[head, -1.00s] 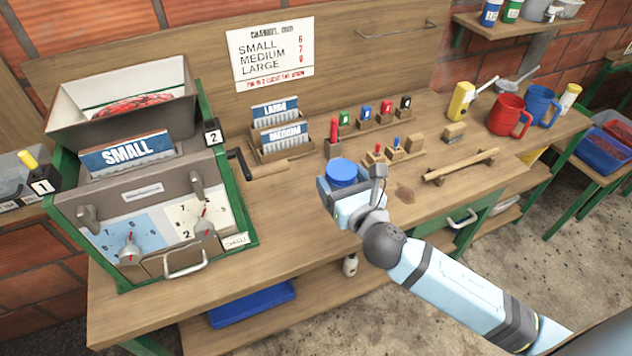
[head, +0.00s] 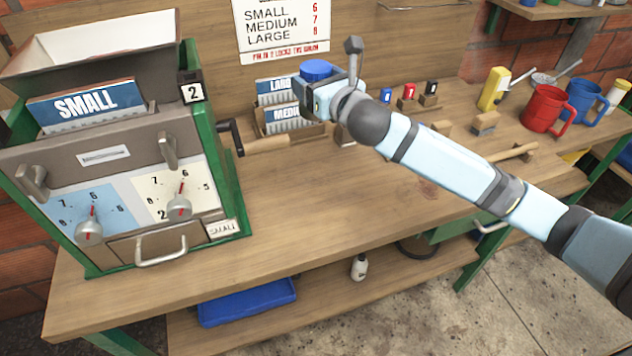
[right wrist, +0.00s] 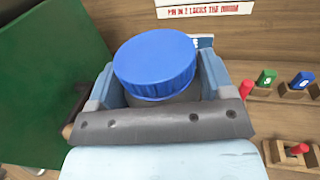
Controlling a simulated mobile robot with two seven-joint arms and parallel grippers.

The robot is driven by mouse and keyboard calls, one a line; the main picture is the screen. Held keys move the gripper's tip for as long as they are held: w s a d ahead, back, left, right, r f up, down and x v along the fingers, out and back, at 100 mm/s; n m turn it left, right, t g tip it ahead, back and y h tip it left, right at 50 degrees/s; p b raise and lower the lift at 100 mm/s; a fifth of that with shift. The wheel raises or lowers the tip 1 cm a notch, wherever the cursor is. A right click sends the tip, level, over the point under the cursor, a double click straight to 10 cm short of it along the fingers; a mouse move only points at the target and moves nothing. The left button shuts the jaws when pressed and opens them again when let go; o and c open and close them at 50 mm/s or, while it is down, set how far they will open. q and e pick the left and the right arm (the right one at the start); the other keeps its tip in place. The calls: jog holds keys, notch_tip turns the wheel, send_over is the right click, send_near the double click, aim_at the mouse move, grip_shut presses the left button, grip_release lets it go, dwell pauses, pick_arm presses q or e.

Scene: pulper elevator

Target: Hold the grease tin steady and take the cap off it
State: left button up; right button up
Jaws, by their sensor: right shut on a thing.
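The grease tin shows mostly as its round, ribbed blue cap (head: 317,69). My right gripper (head: 318,92) is shut around the tin, above the back of the bench in front of the label rack. In the right wrist view the cap (right wrist: 155,62) sits on top of the tin, and a grey strip of the tin's body (right wrist: 183,94) shows between the fingers (right wrist: 155,92). The cap stands clear above the fingers. The lower part of the tin is hidden by the gripper. My left gripper is in neither view.
A green-framed machine (head: 130,190) with dials and a crank handle (head: 265,146) stands at left. The label rack (head: 265,120) is behind the gripper. Red (head: 543,108) and blue (head: 584,103) mugs stand at right. The bench front (head: 330,205) is clear.

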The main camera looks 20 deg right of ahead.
notch_tip(320, 180, down, 20)
jog(key=b, duration=0.4)
jog(key=shift+r, duration=0.1)
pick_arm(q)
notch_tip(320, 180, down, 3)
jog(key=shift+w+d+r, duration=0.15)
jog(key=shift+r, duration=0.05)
